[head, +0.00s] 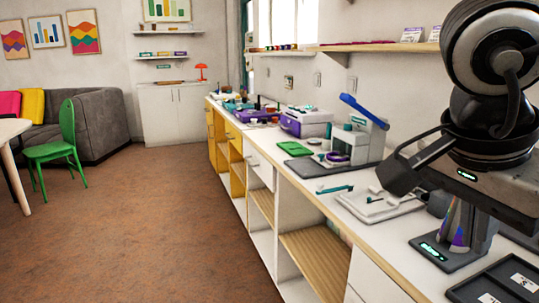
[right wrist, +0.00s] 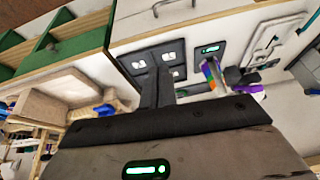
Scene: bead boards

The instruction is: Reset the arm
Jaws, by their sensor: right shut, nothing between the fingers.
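My right arm comes in at the right of the head view. Its dark gripper (head: 392,178) hangs over the counter, with the fingers pointing left. In the right wrist view the two fingers of the right gripper (right wrist: 156,62) lie together, shut and empty. Nothing is held, and the gripper looks raised above the worktop. My left gripper is in neither view.
Below the right gripper stand a stand with a multicoloured column (head: 459,236) and a black tray (head: 468,292). A white board (head: 362,208) lies left of them. A blue-handled machine (head: 352,140) stands further back.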

